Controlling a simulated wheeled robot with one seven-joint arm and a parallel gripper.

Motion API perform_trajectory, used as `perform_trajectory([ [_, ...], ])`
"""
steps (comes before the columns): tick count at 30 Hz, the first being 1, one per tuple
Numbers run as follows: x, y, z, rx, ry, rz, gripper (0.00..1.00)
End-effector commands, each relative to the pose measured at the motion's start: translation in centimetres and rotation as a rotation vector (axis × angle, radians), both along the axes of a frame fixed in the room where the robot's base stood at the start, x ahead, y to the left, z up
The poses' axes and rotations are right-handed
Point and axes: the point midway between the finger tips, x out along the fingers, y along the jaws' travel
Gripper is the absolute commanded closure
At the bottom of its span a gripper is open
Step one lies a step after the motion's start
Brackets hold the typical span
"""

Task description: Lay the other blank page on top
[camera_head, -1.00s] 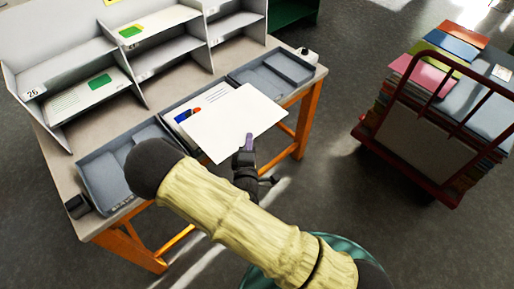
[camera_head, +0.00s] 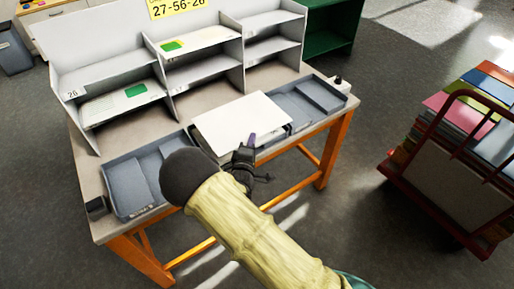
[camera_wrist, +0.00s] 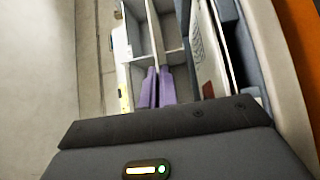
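The blank white page (camera_head: 238,120) is over the middle tray (camera_head: 277,139) on the table and hides most of it. My gripper (camera_head: 251,141), with purple fingers, is at the page's near edge and appears shut on it. A white sheet with grey print (camera_wrist: 205,50) shows to the right of the fingers in that view. I cannot tell whether the blank page touches what is under it.
A grey tray (camera_head: 133,187) stands on the left of the table and another (camera_head: 309,99) on the right. A grey shelf unit (camera_head: 170,60) with printed sheets runs along the back. A red cart (camera_head: 440,185) with stacked coloured boards stands on the right, with clear floor between.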

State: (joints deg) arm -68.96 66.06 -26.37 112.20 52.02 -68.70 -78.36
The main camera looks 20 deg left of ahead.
Motion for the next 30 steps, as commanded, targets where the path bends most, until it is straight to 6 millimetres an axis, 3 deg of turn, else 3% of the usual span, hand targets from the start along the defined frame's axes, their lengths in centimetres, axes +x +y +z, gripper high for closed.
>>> perform_trajectory([
  [1, -0.1, -0.2, -1.6, -0.005, 0.004, -0.001, 1.0],
  [12, -0.1, -0.2, -6.0, -0.003, 0.005, -0.002, 1.0],
  [25, -0.1, -0.2, -6.5, -0.002, 0.004, -0.002, 1.0],
  [29, -0.1, -0.2, -6.5, -0.003, 0.004, -0.002, 0.73],
  [30, -0.1, -0.2, -6.5, -0.003, 0.004, -0.002, 0.73],
])
